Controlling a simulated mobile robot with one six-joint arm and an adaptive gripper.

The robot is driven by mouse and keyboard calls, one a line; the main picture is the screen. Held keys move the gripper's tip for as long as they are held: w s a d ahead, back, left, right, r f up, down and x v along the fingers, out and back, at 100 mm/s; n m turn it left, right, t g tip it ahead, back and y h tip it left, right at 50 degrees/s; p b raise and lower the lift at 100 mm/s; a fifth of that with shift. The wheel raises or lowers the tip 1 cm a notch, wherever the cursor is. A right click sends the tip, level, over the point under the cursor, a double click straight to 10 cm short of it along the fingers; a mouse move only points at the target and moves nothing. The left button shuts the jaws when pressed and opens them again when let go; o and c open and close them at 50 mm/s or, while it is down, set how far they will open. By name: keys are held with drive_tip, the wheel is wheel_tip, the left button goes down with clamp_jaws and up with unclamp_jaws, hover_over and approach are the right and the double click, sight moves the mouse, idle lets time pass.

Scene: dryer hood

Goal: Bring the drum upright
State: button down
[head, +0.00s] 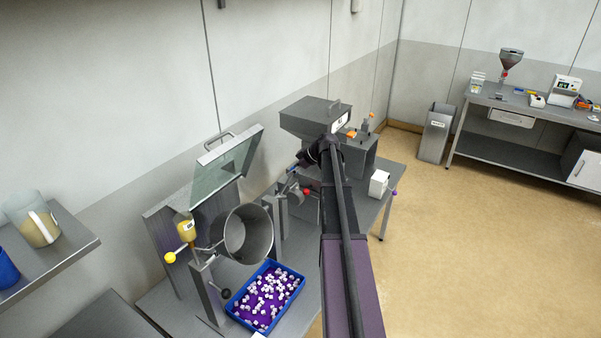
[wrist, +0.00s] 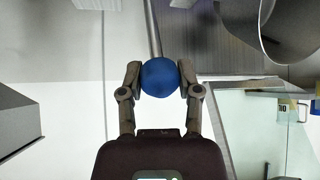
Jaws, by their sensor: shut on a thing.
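The steel drum (head: 248,234) is tilted, its open mouth turned sideways toward the front right, beside a raised glass-panelled hood (head: 222,165). Part of the drum (wrist: 292,28) also shows at the upper right of the wrist view. In the wrist view my gripper (wrist: 160,74) is shut on a blue ball knob (wrist: 158,78) at the end of a thin metal rod (wrist: 153,30). In the head view my arm hides the knob and most of the gripper. I cannot tell from here how the rod joins the drum.
A yellow knob (head: 170,257) and a red knob (head: 306,192) stick out nearby. A grey box-shaped machine (head: 310,117) and a white box (head: 379,183) stand farther back. The floor at right is clear.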

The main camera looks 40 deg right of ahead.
drive_tip(key=w+a+r, duration=0.1)
drive_tip(key=w+a, duration=0.3)
drive_tip(key=w, duration=0.6)
drive_tip(key=shift+r+p, duration=0.2)
drive_tip(key=shift+p, duration=0.2)
drive_tip(key=c, duration=0.7)
unclamp_jaws()
drive_tip(key=o, duration=0.4)
drive_tip(key=shift+f, duration=0.15)
drive_tip(key=shift+s, duration=0.1)
